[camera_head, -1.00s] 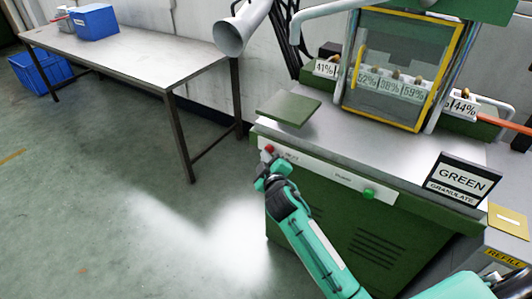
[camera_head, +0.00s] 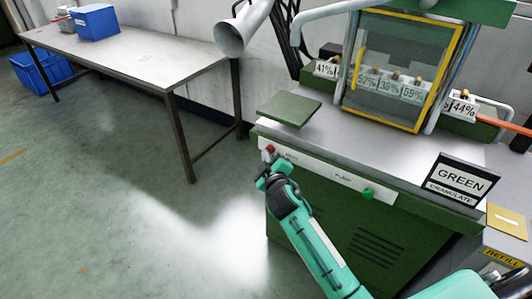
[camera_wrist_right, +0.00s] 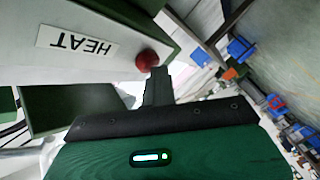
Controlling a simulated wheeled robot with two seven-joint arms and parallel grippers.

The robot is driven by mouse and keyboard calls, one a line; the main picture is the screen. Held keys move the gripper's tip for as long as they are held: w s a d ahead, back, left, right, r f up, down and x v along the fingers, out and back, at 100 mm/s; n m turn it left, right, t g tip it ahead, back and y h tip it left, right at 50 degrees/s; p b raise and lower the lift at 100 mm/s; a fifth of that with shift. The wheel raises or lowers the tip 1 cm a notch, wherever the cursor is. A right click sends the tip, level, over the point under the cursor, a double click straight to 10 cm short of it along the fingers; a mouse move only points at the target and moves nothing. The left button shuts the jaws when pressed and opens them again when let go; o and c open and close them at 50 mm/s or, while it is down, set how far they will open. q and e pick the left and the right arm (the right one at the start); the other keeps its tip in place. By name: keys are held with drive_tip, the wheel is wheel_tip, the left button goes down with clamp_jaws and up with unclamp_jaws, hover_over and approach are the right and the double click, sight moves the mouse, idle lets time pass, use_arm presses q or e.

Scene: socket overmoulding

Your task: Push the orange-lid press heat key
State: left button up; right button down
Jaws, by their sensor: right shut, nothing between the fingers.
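A round red key (camera_head: 269,150) sits at the left end of the white strip on the front of a green press. In the right wrist view the red key (camera_wrist_right: 147,60) is beside a white label (camera_wrist_right: 76,44) reading HEAT. My right gripper (camera_head: 270,163) is shut and empty, with its tips close to the key. In the wrist view its dark fingers (camera_wrist_right: 157,82) end just beside the key and partly overlap its edge; I cannot tell whether they touch it. No orange lid is clear on this press. My left gripper is out of view.
A green key (camera_head: 368,194) sits farther right on the strip. A black GREEN granulate sign (camera_head: 461,180) stands on the press top. A yellow-framed guard (camera_head: 437,75) is behind it. A steel table (camera_head: 150,58) stands at the left, with open floor between.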

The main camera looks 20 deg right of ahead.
drive_tip(key=shift+d, duration=0.4)
drive_tip(key=s+a, duration=0.3)
drive_tip(key=a, duration=0.2)
drive_tip(key=shift+s, duration=0.3)
drive_tip(key=shift+f, duration=0.1)
